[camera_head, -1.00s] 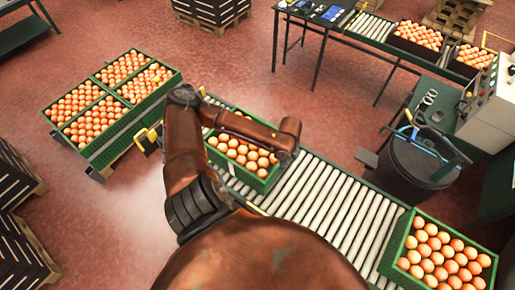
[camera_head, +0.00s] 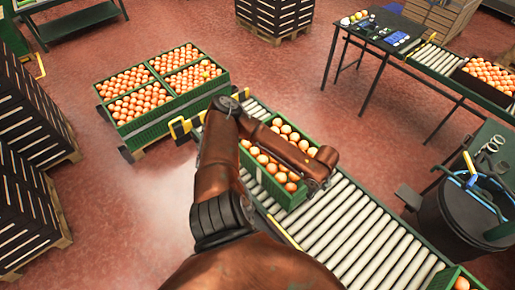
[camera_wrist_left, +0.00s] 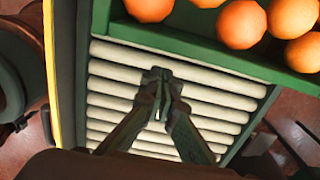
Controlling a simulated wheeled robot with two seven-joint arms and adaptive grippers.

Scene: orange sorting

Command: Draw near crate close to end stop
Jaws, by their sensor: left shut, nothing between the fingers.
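A green crate of oranges (camera_head: 264,180) sits on the roller conveyor (camera_head: 345,225), partly hidden under my left forearm. Yellow end parts (camera_head: 182,128) show at the conveyor's far left end, with a stretch of rollers between them and the crate; I cannot tell which part is the end stop. Another crate (camera_head: 440,280) of oranges is cut off at the bottom right. My left gripper (camera_wrist_left: 160,80) is shut and empty over bare rollers, beside the crate's green wall (camera_wrist_left: 200,50); no contact shows. In the head view my left wrist is at the crate's right end. My right gripper is out of view.
A low stand holds several green crates of oranges (camera_head: 170,118) at the left. Dark stacked crates (camera_head: 30,120) stand at the left edge. A dark bin (camera_head: 460,220) stands right of the conveyor. A table (camera_head: 380,35) is at the back. Rollers right of my wrist are clear.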

